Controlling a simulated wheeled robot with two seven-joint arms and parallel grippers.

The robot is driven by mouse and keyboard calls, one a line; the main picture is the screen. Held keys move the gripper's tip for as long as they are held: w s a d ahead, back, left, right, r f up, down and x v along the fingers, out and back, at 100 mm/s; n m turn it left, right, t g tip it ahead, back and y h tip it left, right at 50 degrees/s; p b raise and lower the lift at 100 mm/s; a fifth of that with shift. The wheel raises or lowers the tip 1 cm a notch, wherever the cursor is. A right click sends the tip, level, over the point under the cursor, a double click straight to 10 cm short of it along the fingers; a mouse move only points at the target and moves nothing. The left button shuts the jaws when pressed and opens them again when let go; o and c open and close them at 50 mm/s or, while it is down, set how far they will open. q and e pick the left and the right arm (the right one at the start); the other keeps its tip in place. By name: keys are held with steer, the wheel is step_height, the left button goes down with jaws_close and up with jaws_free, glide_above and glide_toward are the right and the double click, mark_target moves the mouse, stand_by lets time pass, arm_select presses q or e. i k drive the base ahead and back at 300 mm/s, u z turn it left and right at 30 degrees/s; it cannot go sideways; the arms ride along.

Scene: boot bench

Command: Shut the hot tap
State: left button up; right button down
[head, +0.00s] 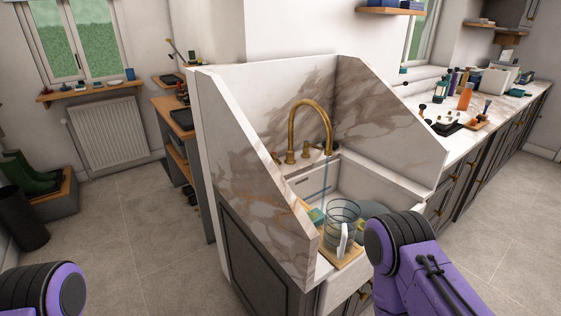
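A brass gooseneck tap (312,107) stands at the back of a white sink (385,185) between marbled panels. A thin bluish stream of water (323,180) falls from its spout. Two small brass handles stand at its base, a left handle (290,157) and a right handle (306,151). I cannot tell which one is hot, or how far each is turned. Only purple-and-black links of my arms show, at the bottom left and bottom right. Neither gripper is in view.
A clear ribbed jug (341,216) stands at the sink's front on a wooden board (345,256). A marbled side panel (265,190) rises left of the sink. The counter (470,118) on the right holds bottles and brushes. Open tiled floor (140,235) lies to the left.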

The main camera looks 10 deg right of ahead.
mark_target(272, 154)
steer(key=u, duration=0.05)
steer(key=k, duration=1.2)
steer(key=u, duration=0.7)
steer(key=i, duration=0.75)
steer(key=u, duration=0.6)
steer(key=i, duration=0.9)
steer(key=z, duration=0.85)
steer(key=i, duration=0.7)
steer(key=z, duration=0.7)
